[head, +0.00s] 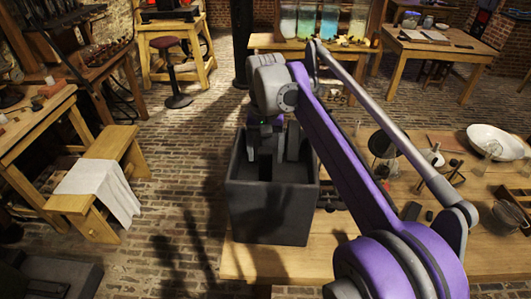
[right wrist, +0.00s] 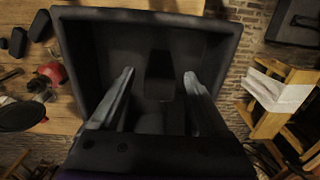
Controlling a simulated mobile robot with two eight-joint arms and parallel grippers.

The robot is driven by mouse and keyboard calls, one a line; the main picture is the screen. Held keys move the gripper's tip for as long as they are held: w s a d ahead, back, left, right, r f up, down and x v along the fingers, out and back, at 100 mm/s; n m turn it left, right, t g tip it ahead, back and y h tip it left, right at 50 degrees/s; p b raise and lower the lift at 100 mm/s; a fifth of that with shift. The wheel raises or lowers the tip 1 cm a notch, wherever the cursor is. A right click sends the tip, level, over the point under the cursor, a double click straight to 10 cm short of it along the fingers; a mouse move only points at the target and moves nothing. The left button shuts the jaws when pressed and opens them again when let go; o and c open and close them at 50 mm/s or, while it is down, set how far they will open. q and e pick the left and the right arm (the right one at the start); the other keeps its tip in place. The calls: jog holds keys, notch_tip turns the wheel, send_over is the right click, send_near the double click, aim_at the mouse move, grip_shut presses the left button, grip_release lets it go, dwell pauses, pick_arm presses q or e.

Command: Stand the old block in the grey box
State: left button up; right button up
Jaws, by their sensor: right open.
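The grey box (head: 268,212) stands open-topped at the near left edge of the wooden table; its dark rim also shows in the right wrist view (right wrist: 150,16). My right gripper (head: 272,148) reaches down into the box from above. Its two fingers (right wrist: 158,88) are apart. A dark block (right wrist: 160,72), which looks like the old block, is inside the box between the fingers, with a gap on each side. It looks upright; its base is hard to make out in the shadow. My left gripper is in neither view.
The wooden table (head: 262,262) continues right under my arm, with a white bowl (head: 497,142) and small dark items. A bench with a white cloth (head: 100,187) stands to the left. A back table holds coloured jars (head: 306,22). Brick floor lies between.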

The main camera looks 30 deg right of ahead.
notch_tip(320, 180, up, 12)
jog(key=p, duration=0.2)
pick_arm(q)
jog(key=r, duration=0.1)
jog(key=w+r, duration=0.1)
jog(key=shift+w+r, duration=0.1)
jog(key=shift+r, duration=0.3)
pick_arm(e)
jog(key=s+a+f+n+t, duration=0.2)
jog(key=s+f, duration=0.4)
jog(key=f, duration=0.3)
jog(key=s+a+f+n+t, duration=0.2)
jog(key=s+a+f, duration=0.2)
jog(key=f, duration=0.5)
jog(key=s+a+f+n+t, duration=0.1)
jog(key=s+a+f, duration=0.3)
jog(key=s+f, duration=0.4)
jog(key=shift+s+f+n+t, duration=0.3)
jog(key=shift+f+n+t, duration=0.1)
jog(key=shift+f+n, duration=0.45)
jog(key=shift+r, duration=0.1)
jog(key=shift+c, duration=0.2)
